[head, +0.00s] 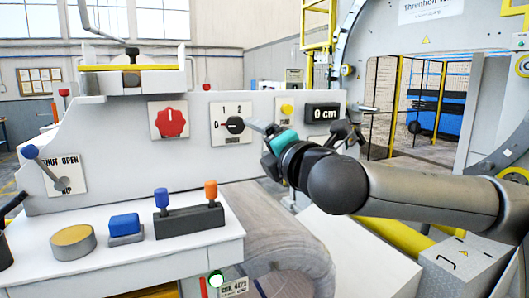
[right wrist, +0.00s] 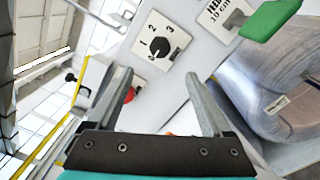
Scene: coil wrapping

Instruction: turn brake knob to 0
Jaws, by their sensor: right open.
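The black knob (head: 235,125) sits on a white plate marked 0, 1 and 2 on the grey panel. Its grip lies about level, with the 0 at its left. The right wrist view also shows a black knob (right wrist: 160,47) on a numbered plate, just beyond the fingertips. I cannot tell for sure which number it points at. My right gripper (head: 257,127) reaches in from the right, close beside the knob. Its fingers (right wrist: 159,76) are apart with nothing between them, and a gap to the knob shows. My left gripper is not in view.
A red knob (head: 170,121) is left of the black one. A yellow button (head: 287,110) and a "0 cm" display (head: 322,113) are to the right. A blue-tipped lever (head: 30,152) stands at the left. A white console (head: 140,262) carries several controls below.

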